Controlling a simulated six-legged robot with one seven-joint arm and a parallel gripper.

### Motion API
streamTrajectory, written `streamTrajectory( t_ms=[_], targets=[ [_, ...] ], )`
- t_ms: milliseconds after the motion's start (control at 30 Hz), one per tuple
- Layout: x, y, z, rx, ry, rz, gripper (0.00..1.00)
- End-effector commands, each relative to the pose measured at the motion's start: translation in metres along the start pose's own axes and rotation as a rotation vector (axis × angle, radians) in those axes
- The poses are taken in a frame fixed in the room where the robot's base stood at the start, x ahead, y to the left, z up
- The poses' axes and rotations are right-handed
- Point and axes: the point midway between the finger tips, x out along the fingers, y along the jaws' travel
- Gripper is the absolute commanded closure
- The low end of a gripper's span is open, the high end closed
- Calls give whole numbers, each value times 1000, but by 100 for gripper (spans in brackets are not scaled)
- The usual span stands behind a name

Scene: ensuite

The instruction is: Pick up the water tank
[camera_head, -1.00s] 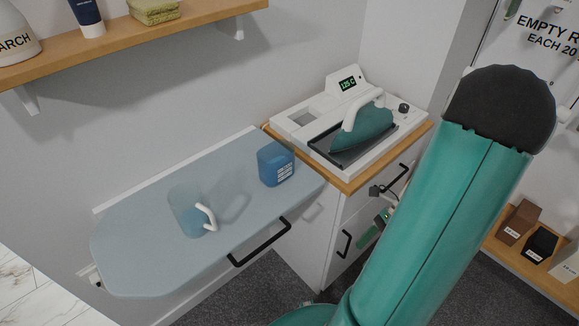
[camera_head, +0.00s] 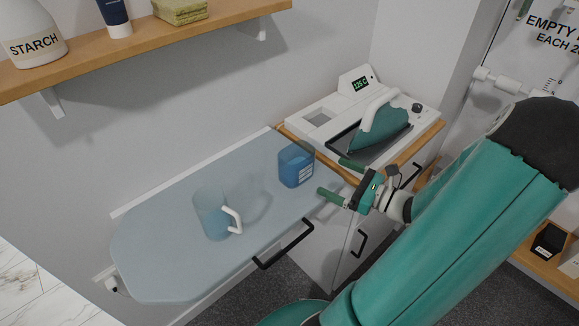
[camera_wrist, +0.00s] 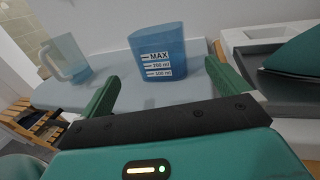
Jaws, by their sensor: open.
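The water tank is the blue translucent container (camera_head: 295,165) at the right end of the fold-down ironing board (camera_head: 160,260). In the wrist view the tank (camera_wrist: 157,55) stands upright, with MAX and ml marks facing me. My gripper (camera_head: 338,179) is open and empty, just right of the tank and apart from it. In the wrist view its two green fingers (camera_wrist: 165,90) are spread on either side of the tank's lower part, which lies ahead of them. A clear jug (camera_head: 212,213) with a white handle and some bluish water stands on the board to the left.
A teal iron (camera_head: 385,127) rests on a white station (camera_head: 318,117) on the cabinet, close behind my gripper. A wooden shelf (camera_head: 150,45) with a starch bottle (camera_head: 32,35) hangs above. A black handle (camera_head: 283,247) juts from the board's front.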

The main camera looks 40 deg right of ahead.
Motion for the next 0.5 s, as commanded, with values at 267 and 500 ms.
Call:
streamTrajectory(
  t_ms=[267,500],
  targets=[
    [52,2,0,2,0,7,0],
    [78,4,0,2,1,8,0]
  ],
)
